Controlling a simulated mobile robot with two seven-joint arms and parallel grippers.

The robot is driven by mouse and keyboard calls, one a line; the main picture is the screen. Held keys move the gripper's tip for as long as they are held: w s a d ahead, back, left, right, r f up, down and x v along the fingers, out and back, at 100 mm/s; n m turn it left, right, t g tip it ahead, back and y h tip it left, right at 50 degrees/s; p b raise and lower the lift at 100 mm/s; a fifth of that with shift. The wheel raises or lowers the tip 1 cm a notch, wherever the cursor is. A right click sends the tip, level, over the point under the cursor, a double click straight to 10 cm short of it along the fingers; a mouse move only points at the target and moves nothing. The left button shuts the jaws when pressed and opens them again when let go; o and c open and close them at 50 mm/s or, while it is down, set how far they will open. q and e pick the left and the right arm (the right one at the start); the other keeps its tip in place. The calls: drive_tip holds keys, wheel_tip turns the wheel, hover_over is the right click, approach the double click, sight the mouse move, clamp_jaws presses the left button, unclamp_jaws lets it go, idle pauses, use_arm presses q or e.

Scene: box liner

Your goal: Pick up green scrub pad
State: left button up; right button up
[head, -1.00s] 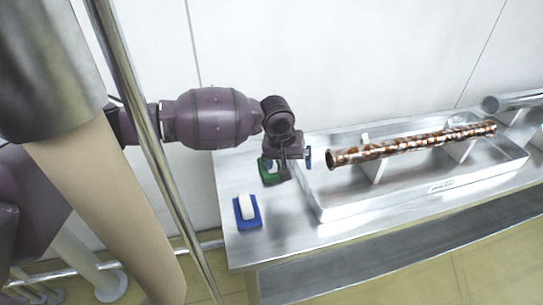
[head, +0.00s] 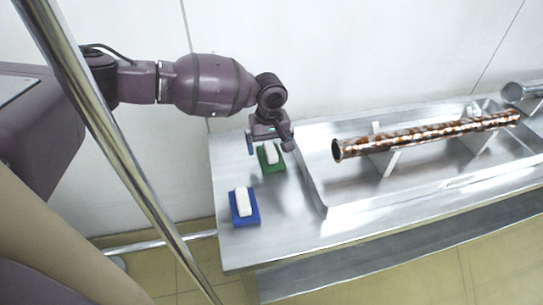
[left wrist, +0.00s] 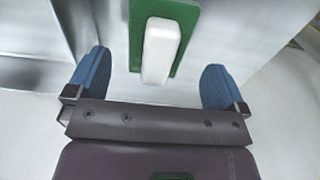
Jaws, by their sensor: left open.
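The green scrub pad (head: 272,165) lies on the metal table near its back left, with a white block-shaped handle on top. It also shows in the left wrist view (left wrist: 186,62), with its white handle (left wrist: 160,50) between the lines of my two blue fingertips. My left gripper (head: 268,145) is open and empty, just above and behind the pad; in the left wrist view the fingers (left wrist: 156,84) stand apart on either side of the handle's near end. I cannot tell the exact height gap. My right gripper is not in view.
A blue pad (head: 245,207) with a white handle lies nearer the table's front left. A metal tray (head: 327,205) right of the green pad holds a mottled brown pipe (head: 430,136) on supports. A pole crosses the left of the head view.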

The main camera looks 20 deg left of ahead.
sight(271, 149)
use_arm(q)
wheel_tip(271, 149, down, 3)
drive_tip(key=shift+d+f+b, duration=0.15)
drive_tip(key=shift+f+b, duration=0.05)
drive_tip(key=shift+b, duration=0.2)
drive_tip(key=shift+f, duration=0.45)
drive_tip(key=shift+c, duration=0.2)
drive_tip(key=c, duration=0.9)
drive_tip(key=shift+c, duration=0.4)
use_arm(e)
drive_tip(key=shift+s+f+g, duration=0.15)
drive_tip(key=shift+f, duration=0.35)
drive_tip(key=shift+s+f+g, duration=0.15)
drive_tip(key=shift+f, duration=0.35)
